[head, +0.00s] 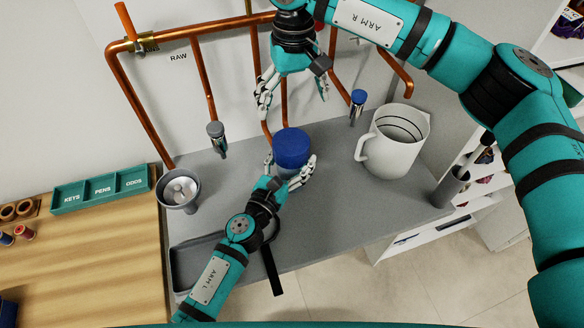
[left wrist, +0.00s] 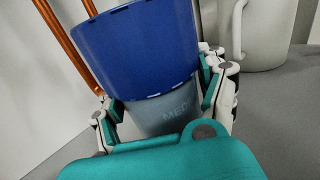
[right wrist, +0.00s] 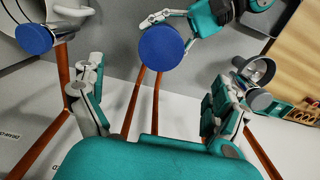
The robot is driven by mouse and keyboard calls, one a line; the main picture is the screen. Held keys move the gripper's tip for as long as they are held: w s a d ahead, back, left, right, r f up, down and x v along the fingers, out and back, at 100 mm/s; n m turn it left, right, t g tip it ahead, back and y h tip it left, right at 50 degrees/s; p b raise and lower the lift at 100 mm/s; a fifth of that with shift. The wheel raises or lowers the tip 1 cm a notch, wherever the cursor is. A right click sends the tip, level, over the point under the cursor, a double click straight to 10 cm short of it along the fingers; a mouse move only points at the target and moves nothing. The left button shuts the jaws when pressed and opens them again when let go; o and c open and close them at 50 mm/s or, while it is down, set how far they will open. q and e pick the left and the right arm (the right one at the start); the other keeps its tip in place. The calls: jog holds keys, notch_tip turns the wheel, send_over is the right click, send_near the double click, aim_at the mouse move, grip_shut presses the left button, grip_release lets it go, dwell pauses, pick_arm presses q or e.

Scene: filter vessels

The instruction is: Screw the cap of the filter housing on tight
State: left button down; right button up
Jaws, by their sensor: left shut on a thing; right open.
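The filter housing has a blue cap (head: 291,147) on top and a grey body marked with lettering (left wrist: 160,115). It stands upright on the grey counter in the middle of the head view. My left gripper (head: 291,180) is shut around the grey body, below the cap, with a finger on each side. My right gripper (head: 295,96) is open and empty, above and behind the cap, apart from it. In the right wrist view the round top of the cap (right wrist: 161,47) shows between and beyond the open fingers (right wrist: 155,105). Most of the body is hidden there.
Copper pipes (head: 205,85) run along the wall behind. A white jug (head: 400,150) stands right, a metal funnel cup (head: 180,190) left. A grey tray (head: 190,262) lies at the front left.

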pick_arm(q)
jog(key=shift+w+a+r, duration=0.2)
jog(key=shift+a+r, duration=0.05)
jog(key=c, duration=0.5)
grip_release()
jog(key=o, duration=0.5)
jog(key=shift+a+f, duration=0.1)
jog(key=shift+f, duration=0.05)
jog(key=shift+s+f, duration=0.15)
jog(key=shift+s, duration=0.35)
jog(key=v, duration=1.1)
jog(key=shift+a, duration=0.2)
